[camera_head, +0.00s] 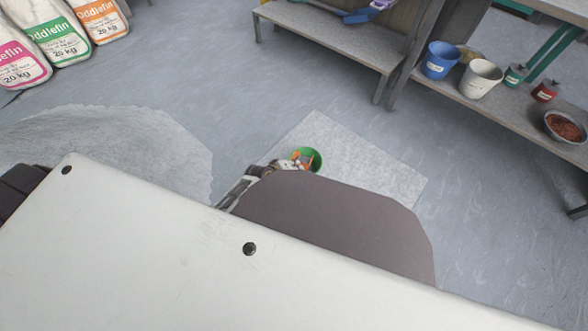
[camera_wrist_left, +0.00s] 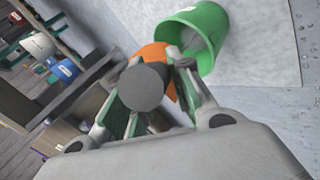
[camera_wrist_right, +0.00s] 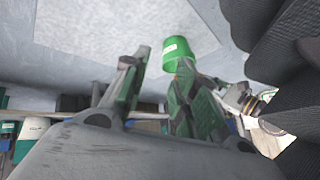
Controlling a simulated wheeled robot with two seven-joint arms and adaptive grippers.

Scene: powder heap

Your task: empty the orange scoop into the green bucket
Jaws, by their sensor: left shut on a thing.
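The green bucket (camera_head: 315,160) stands on a pale square mat. It shows in the left wrist view (camera_wrist_left: 207,62) with a grey patch inside, and in the right wrist view (camera_wrist_right: 178,46). My left gripper (camera_wrist_left: 155,82) is shut on the grey handle of the orange scoop (camera_wrist_left: 153,52). The scoop's orange part is beside or over the bucket's rim; its contents are hidden. In the head view the scoop (camera_head: 295,156) is a small orange patch at the bucket's left. My right gripper (camera_wrist_right: 158,78) is open and empty, and hidden in the head view.
The mat (camera_head: 390,178) has bare room right of the bucket. A broad pale powder patch (camera_head: 130,150) spreads on the floor at left. Sacks (camera_head: 55,40) stand at far left. A shelf (camera_head: 520,115) with a blue bucket (camera_head: 440,60) and white bucket (camera_head: 481,78) is at right.

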